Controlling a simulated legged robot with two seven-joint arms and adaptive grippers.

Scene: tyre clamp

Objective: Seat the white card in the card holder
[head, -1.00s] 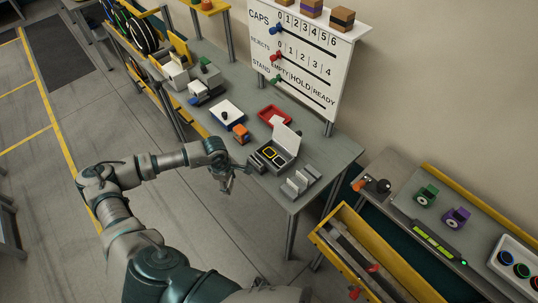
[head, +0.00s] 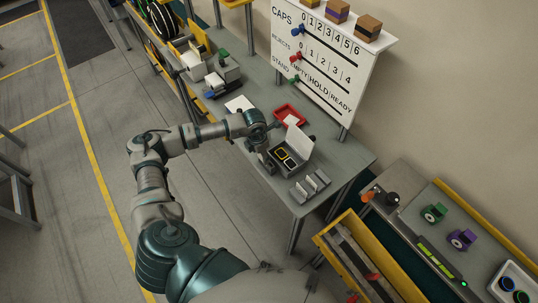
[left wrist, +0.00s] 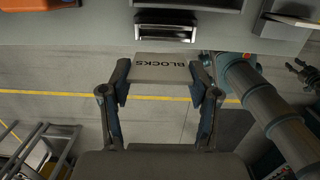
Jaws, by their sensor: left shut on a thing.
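My left gripper (left wrist: 160,85) is shut on the white card (left wrist: 160,67), which carries the word BLOCKS, upside down in the left wrist view. In the head view the left gripper (head: 264,150) is beside the open box at the table's front edge; the card cannot be made out there. A grey slotted stand (head: 309,186) with upright plates, possibly the card holder, is on the near table corner. In the left wrist view, a dark slotted piece with pale strips (left wrist: 167,32) lies beyond the card, apart from it. A dark gripper, apparently my right (left wrist: 304,72), shows small at the right.
The box (head: 290,155) has a raised white lid and holds a yellow-rimmed piece. A red tray (head: 289,115) sits behind it. A lettered white board (head: 325,60) stands at the table's back. A yellow-edged drawer (head: 365,255) is below right.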

